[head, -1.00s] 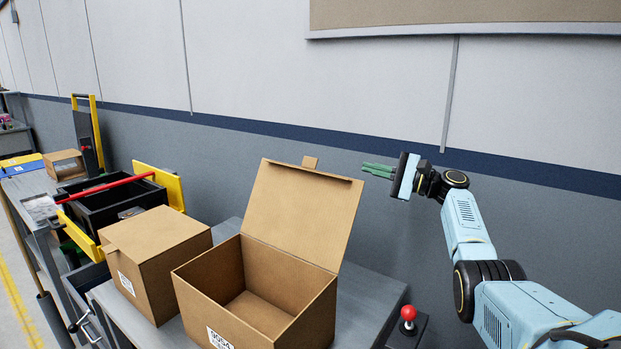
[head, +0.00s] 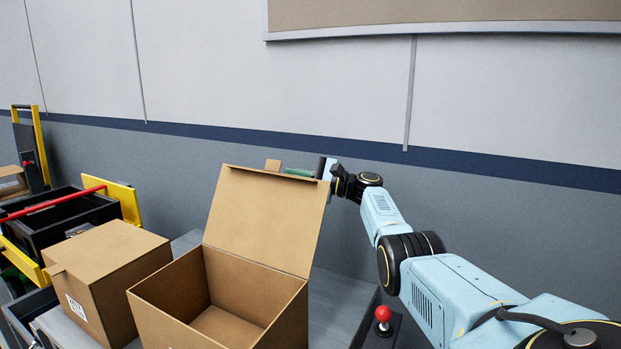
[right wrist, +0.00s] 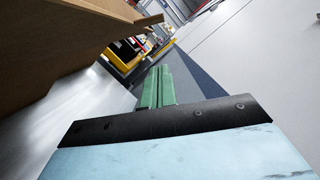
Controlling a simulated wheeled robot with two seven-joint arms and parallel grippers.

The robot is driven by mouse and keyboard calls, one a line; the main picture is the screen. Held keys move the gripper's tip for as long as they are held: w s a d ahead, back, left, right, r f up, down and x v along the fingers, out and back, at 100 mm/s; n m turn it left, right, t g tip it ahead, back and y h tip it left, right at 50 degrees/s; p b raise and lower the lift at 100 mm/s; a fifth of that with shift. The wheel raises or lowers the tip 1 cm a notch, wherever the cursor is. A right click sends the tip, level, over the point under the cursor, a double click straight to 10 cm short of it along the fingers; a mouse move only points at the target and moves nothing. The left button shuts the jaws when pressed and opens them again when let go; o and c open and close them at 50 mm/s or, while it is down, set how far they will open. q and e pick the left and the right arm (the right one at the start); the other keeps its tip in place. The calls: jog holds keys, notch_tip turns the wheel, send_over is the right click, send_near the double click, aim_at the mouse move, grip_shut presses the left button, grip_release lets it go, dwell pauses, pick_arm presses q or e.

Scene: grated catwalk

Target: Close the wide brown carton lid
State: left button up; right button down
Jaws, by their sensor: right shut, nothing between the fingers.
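The wide brown carton (head: 228,300) stands open on a grey table, and its inside looks empty. Its lid (head: 268,218) stands up from the back edge, tilted a little backward, with a small tab (head: 273,165) on top. My right gripper (head: 298,172) is shut and empty at the lid's upper right corner, its green fingers partly hidden behind the lid. In the right wrist view the green fingers (right wrist: 157,88) lie together, with the brown lid (right wrist: 60,35) to their upper left. I cannot tell whether they touch it. My left gripper is not in view.
A smaller closed carton (head: 108,265) stands left of the wide one. Beyond it is a black bin (head: 70,225) with yellow ends and a red bar. A red-knobbed control (head: 383,316) stands right of the table. The wall runs close behind.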

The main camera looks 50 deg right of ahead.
jog(key=shift+s+a+r+p, duration=0.15)
jog(key=shift+a+r+p, duration=0.5)
jog(key=shift+a, duration=0.25)
jog(key=shift+s+a+r+p, duration=0.1)
jog(key=shift+a+r+p, duration=0.3)
jog(key=shift+a+p, duration=0.45)
jog(key=shift+a, duration=0.1)
